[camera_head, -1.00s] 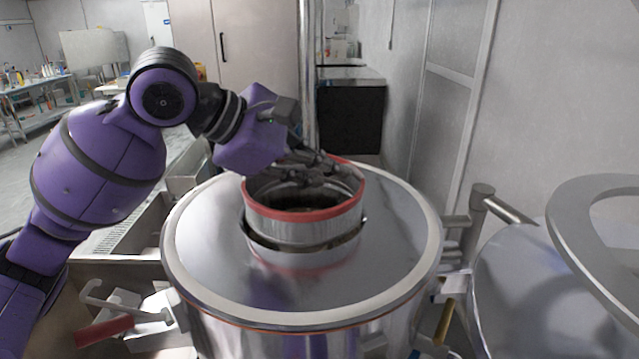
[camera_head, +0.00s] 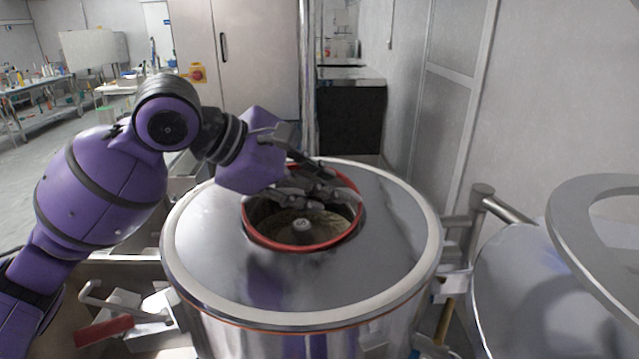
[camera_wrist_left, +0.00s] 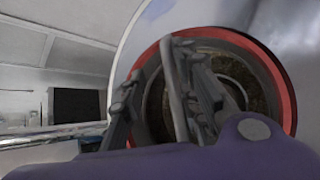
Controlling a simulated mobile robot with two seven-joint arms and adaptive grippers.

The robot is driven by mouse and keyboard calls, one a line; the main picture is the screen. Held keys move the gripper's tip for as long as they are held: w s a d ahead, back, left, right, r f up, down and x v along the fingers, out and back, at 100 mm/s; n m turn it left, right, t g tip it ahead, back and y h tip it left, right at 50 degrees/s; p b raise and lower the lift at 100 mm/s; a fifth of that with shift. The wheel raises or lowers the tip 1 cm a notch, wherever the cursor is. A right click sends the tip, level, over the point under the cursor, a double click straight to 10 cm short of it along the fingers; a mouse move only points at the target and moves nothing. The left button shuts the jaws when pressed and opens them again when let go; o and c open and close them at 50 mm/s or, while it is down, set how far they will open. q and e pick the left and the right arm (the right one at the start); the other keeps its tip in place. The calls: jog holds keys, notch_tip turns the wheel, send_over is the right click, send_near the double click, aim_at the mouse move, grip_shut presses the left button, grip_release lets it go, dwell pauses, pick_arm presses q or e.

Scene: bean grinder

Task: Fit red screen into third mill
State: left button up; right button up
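The red screen, a metal ring with a red rim (camera_head: 300,248), sits in the round opening of the mill (camera_head: 205,255), its rim close to the lid surface. It also shows in the left wrist view (camera_wrist_left: 285,85). My left gripper (camera_head: 318,190) is over the rear left part of the ring, fingers pointing down and across it. In the left wrist view my left gripper (camera_wrist_left: 150,100) has its fingers apart, with the red rim showing between them. Fingertip contact is hard to make out. Inside the ring a dark cavity with a central hub shows. My right gripper is not in view.
A second steel vessel (camera_head: 520,290) with a raised ring-shaped lid (camera_head: 575,225) stands close on the right. A red-handled lever (camera_head: 103,331) is at the lower left. A cabinet (camera_head: 255,60) stands behind. Free floor lies at the far left.

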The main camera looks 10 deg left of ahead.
pick_arm(q)
jog(key=v, duration=1.2)
jog(key=shift+f, duration=0.1)
